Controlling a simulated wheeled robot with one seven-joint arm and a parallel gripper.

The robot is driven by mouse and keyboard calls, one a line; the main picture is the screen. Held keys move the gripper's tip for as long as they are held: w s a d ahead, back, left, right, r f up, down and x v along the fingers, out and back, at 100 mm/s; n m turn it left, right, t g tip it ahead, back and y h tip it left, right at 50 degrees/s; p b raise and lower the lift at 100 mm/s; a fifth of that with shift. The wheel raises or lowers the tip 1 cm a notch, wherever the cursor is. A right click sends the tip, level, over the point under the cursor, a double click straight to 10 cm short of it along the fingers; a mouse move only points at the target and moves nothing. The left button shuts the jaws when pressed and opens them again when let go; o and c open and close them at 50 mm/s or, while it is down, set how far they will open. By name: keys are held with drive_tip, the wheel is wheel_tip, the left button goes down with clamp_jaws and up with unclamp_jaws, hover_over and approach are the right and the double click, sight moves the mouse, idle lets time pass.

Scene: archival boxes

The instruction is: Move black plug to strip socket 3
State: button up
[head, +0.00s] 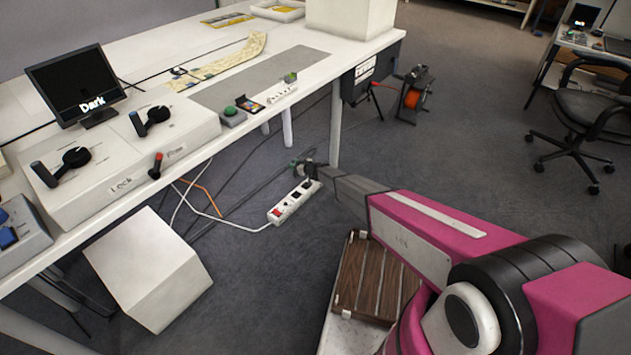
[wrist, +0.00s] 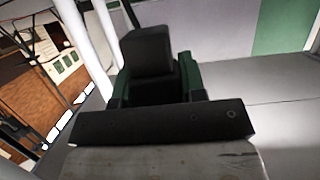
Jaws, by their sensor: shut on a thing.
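My gripper (head: 301,168) is low near the floor, at the far end of the white power strip (head: 283,211). The strip lies slanted on the floor, with a red switch (head: 275,213) at its near end and dark sockets beyond it. In the wrist view, a black plug (wrist: 147,52) sits between the green-sided fingers of my gripper (wrist: 155,72), which is shut on it. The plug's lower part is hidden behind the gripper's dark bar. I cannot tell whether the plug touches a socket. My gripper hides part of the strip's far end.
A white desk (head: 240,90) with a control box (head: 120,165) stands left of the strip. A white block (head: 148,268) and several cables (head: 215,206) lie on the floor below it. A desk leg (head: 335,130) stands just behind my gripper. An orange cable reel (head: 414,98) stands farther back.

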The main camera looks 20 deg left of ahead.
drive_tip(key=w+d+f, duration=0.3)
drive_tip(key=w+f, duration=0.1)
drive_tip(key=w+d+f, duration=0.3)
drive_tip(key=w+d, duration=0.1)
drive_tip(key=shift+w+d+f, duration=0.15)
drive_tip(key=shift+d+f, duration=0.05)
drive_tip(key=shift+f, duration=2.15)
drive_tip(key=shift+f, duration=0.1)
drive_tip(key=o, duration=0.9)
